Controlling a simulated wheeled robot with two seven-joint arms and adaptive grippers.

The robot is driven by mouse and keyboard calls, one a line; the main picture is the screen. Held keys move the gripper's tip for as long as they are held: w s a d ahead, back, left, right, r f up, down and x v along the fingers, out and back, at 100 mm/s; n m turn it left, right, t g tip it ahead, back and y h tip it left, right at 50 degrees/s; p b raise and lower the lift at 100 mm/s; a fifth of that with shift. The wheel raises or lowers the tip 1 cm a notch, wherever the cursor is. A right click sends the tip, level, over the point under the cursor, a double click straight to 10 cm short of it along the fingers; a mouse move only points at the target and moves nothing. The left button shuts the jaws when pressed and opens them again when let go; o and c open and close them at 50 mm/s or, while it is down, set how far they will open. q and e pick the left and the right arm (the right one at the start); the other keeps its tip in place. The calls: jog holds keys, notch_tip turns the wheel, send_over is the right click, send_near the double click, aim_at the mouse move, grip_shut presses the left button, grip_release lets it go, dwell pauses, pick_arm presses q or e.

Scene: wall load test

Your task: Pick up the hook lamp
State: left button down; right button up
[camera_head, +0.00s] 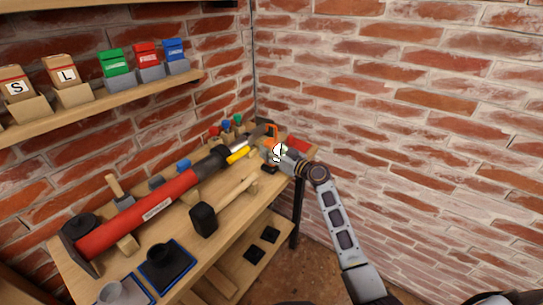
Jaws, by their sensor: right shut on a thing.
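The hook lamp (279,150) shows as a small bright white bulb with an orange hook-like part above it, at the far right end of the workbench. My right gripper (283,156) is at the lamp and shut on it. The fingers are small and partly hidden, so the exact grip is hard to see. I cannot tell whether the lamp touches the bench top. My left gripper is not in view.
The wooden bench (232,222) holds a long red tool (140,215), a black-headed mallet (204,219) and a yellow-handled tool (239,154). A shelf (110,97) with labelled boxes hangs on the left brick wall. Another brick wall (420,130) stands close behind my right arm.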

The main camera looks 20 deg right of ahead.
aim_at(276, 129)
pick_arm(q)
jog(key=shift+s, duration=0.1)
pick_arm(e)
jog(key=shift+r, duration=0.2)
notch_tip(276, 129, up, 9)
jog(key=shift+f+p, duration=0.1)
jog(key=shift+p, duration=0.4)
jog(key=shift+r, duration=0.55)
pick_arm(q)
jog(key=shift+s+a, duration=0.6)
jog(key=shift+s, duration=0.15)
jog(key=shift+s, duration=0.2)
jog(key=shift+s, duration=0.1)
pick_arm(e)
jog(key=shift+s+f, duration=0.1)
